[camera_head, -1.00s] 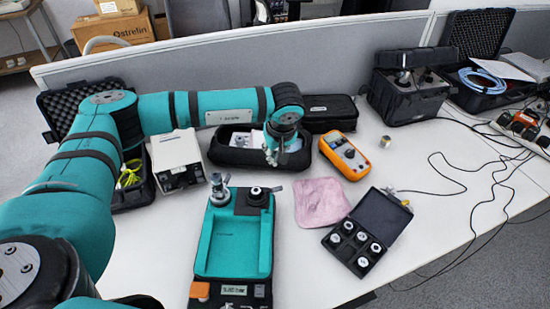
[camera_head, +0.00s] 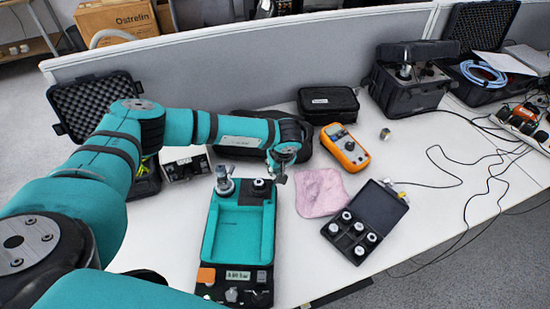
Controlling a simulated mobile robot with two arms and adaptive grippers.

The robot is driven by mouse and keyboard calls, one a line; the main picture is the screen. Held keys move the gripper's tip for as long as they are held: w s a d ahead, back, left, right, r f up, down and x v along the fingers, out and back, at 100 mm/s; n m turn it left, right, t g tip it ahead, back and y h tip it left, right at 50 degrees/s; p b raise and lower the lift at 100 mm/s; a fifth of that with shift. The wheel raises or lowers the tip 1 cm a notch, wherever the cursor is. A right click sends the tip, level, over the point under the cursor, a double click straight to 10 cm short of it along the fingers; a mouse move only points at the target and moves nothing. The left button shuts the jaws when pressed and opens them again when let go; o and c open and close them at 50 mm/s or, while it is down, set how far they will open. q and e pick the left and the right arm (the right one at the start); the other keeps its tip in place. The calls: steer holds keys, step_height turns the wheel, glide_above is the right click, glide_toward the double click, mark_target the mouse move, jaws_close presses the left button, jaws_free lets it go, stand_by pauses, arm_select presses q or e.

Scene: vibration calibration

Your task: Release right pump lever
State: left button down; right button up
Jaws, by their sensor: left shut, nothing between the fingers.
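A teal and black pump device (camera_head: 238,233) lies on the white table in front of me. At its far end stand a silver fitting (camera_head: 224,181) on the left and a dark round knob (camera_head: 261,187) on the right. Its near end has an orange block, a small display and small controls (camera_head: 238,292). I cannot tell which part is the right lever. My left gripper (camera_head: 280,178) is shut and empty, small in the picture, pointing down just right of the dark knob. I cannot tell whether it touches the device. My right gripper is not in view.
A pink cloth (camera_head: 320,192), an orange multimeter (camera_head: 345,149) and an open black box of round parts (camera_head: 364,221) lie to the right. Black cases (camera_head: 328,102) and a grey partition stand behind. The front right table is clear.

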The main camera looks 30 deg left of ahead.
arm_select(q)
steer(key=shift+f, duration=0.1)
steer(key=d+m+b, duration=0.1)
steer(key=s+d+m+h+b, duration=0.1)
steer(key=m, duration=0.1)
steer(key=shift+s+d+f+t+b, duration=0.1)
steer(key=shift+s+f+t+b, duration=0.1)
steer(key=shift+t+b, duration=0.15)
steer(key=shift+s+d+r, duration=0.1)
steer(key=shift+d+r, duration=0.05)
